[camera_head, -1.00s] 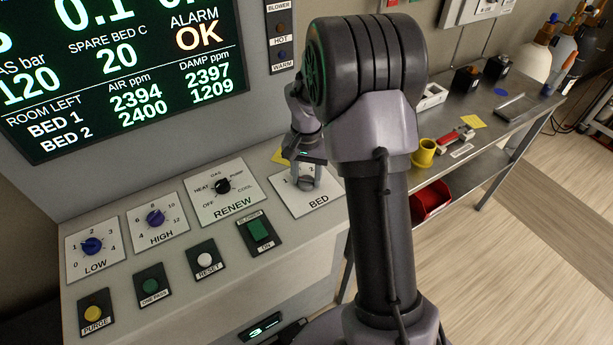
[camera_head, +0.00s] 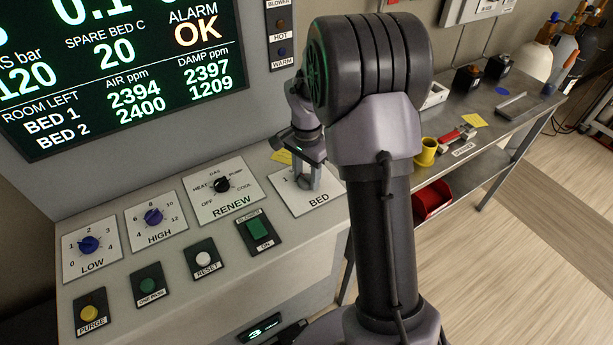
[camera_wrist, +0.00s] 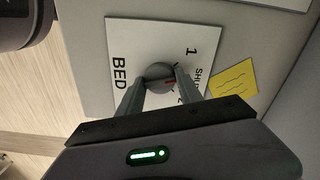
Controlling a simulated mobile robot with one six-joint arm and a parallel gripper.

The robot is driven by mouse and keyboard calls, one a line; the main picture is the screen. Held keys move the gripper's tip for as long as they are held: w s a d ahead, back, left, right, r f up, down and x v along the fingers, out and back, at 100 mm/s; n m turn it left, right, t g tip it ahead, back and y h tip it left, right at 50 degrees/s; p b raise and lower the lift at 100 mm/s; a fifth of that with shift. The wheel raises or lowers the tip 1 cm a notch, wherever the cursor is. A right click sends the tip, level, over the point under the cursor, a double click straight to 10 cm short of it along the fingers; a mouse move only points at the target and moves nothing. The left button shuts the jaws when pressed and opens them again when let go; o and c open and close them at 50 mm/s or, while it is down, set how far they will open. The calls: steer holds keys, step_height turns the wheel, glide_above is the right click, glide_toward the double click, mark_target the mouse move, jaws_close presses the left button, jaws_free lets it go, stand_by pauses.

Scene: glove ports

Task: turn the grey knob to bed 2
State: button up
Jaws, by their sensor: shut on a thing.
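The grey knob (camera_wrist: 158,74) sits on the white BED plate (camera_wrist: 122,40), marked 1, SHUT and 2. My gripper (camera_wrist: 160,85) has a finger on each side of the knob and is shut on it.
The RENEW dial (camera_head: 222,184) and the green blower switch (camera_head: 257,229) are left of the BED plate. A yellow note (camera_wrist: 234,78) lies beside the plate. A metal bench (camera_head: 485,135) with a yellow cup (camera_head: 425,153) stands to the right.

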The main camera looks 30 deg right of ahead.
mark_target(307, 177)
steer(key=m+b, duration=0.2)
steer(key=m, duration=0.4)
steer(key=m+b, duration=0.2)
steer(key=m, duration=0.4)
steer(key=shift+m, duration=0.3)
stand_by(0.4)
steer(key=o, duration=1.4)
steer(key=shift+c, duration=0.2)
steer(key=shift+r, duration=0.15)
step_height(307, 177, up, 17)
steer(key=p, duration=0.6)
steer(key=shift+r, duration=0.1)
